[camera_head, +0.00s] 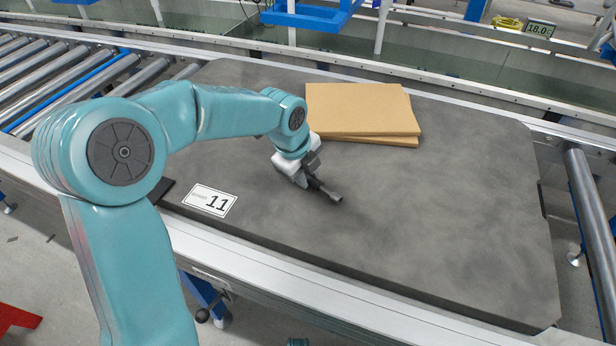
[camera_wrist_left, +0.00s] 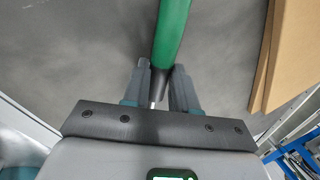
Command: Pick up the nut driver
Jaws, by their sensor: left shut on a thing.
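The nut driver (camera_wrist_left: 172,35) shows in the left wrist view, with a green handle, a black collar and a short piece of metal shaft. It runs between the two fingers of my left gripper (camera_wrist_left: 160,72), which is shut on it. The handle extends past the fingertips and out of the top of that view. In the head view my left gripper (camera_head: 322,187) is low over the grey mat, left of the middle. The green handle cannot be made out there. I cannot tell whether the driver touches the mat. My right gripper is not in view.
The grey mat (camera_head: 430,220) is largely clear to the right. Stacked cardboard sheets (camera_head: 360,108) lie behind the gripper. Metal rollers (camera_head: 60,80) run at the left, and another roller (camera_head: 592,215) is at the right.

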